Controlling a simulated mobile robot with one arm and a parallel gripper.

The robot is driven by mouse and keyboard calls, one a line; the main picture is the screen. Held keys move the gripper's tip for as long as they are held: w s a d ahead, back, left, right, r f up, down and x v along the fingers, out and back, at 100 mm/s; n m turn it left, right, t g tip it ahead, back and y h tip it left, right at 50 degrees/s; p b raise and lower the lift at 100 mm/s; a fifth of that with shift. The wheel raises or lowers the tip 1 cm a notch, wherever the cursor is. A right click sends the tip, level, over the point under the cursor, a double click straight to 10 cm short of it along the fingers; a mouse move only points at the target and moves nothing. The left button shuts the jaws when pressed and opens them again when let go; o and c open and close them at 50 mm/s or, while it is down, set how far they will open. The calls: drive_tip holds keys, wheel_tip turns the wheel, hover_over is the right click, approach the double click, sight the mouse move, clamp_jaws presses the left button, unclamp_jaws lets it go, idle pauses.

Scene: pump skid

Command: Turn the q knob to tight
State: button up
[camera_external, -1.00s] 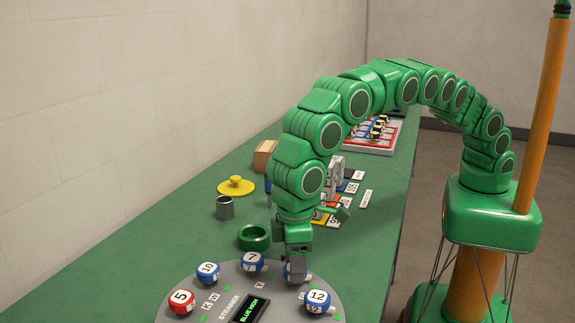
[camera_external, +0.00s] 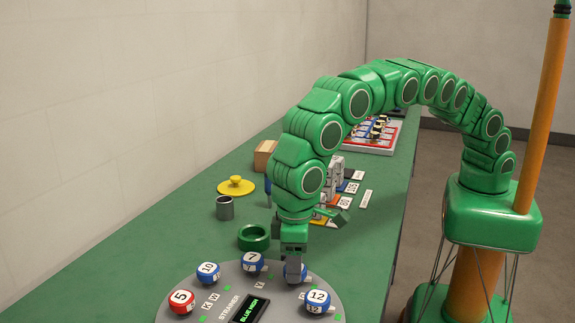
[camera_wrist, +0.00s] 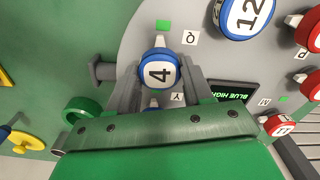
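The knob with a white 4 face (camera_wrist: 160,73) is a blue ball on the grey round panel (camera_external: 232,275). It also shows below my gripper in the external view (camera_external: 294,274), partly covered. A small Q label (camera_wrist: 190,38) lies beside it on the panel, and a green mark (camera_wrist: 163,25) lies above it in the wrist view. My gripper (camera_wrist: 161,75) points down, with one grey finger on each side of the 4 knob. The fingers look closed against its sides. No "tight" lettering is readable.
Knob 12 (camera_external: 317,301) is close on the right; knobs 7 (camera_external: 252,262), 10 (camera_external: 208,272) and 5 (camera_external: 181,301) are to the left. A display (camera_external: 250,309) reads BLUE HIGH. A green ring (camera_external: 254,238), grey cup (camera_external: 224,207) and yellow lid (camera_external: 236,186) stand behind.

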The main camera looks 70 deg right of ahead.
drive_tip(key=o, duration=0.4)
drive_tip(key=shift+r, duration=0.1)
wheel_tip(320, 180, up, 7)
drive_tip(key=shift+r, duration=0.3)
idle(0.6)
